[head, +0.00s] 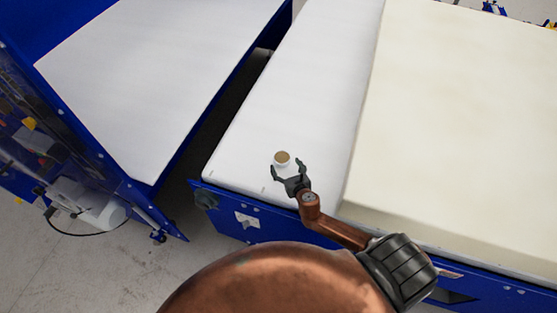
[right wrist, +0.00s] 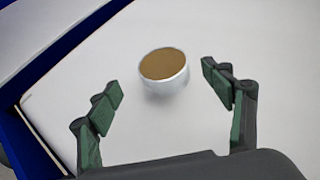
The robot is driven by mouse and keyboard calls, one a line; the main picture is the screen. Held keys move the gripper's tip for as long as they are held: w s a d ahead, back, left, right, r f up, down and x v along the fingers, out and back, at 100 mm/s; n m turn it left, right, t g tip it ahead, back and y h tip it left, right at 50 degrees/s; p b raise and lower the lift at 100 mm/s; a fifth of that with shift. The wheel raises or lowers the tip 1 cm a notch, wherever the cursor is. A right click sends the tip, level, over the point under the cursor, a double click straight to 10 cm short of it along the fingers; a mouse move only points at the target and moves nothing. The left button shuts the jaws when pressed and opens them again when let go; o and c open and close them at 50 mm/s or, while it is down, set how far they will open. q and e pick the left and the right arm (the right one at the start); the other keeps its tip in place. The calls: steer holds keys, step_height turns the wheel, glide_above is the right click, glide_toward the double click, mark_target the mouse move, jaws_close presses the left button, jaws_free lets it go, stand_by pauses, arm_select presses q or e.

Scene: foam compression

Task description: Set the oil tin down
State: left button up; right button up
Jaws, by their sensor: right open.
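The oil tin (head: 282,158) is a small, short, round white tin with a brown top. It stands upright on the white surface (head: 290,85) of the blue-framed machine, near its front left corner. My right gripper (head: 287,168) is open just in front of the tin. In the right wrist view the tin (right wrist: 164,70) is centred between and just beyond the spread green-padded fingers (right wrist: 163,92). Neither finger appears to touch it. My left gripper is not in view.
A large cream foam block (head: 455,120) lies to the right of the tin. A dark gap (head: 232,110) separates this surface from another blue-framed white table (head: 150,75) on the left. The white surface behind the tin is clear.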

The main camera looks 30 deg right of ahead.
mark_target(282, 158)
steer(key=x, duration=0.5)
steer(key=shift+w+d+f+b, duration=0.15)
steer(key=shift+d+b, duration=0.1)
steer(key=shift+b, duration=0.15)
steer(key=c, duration=1.7)
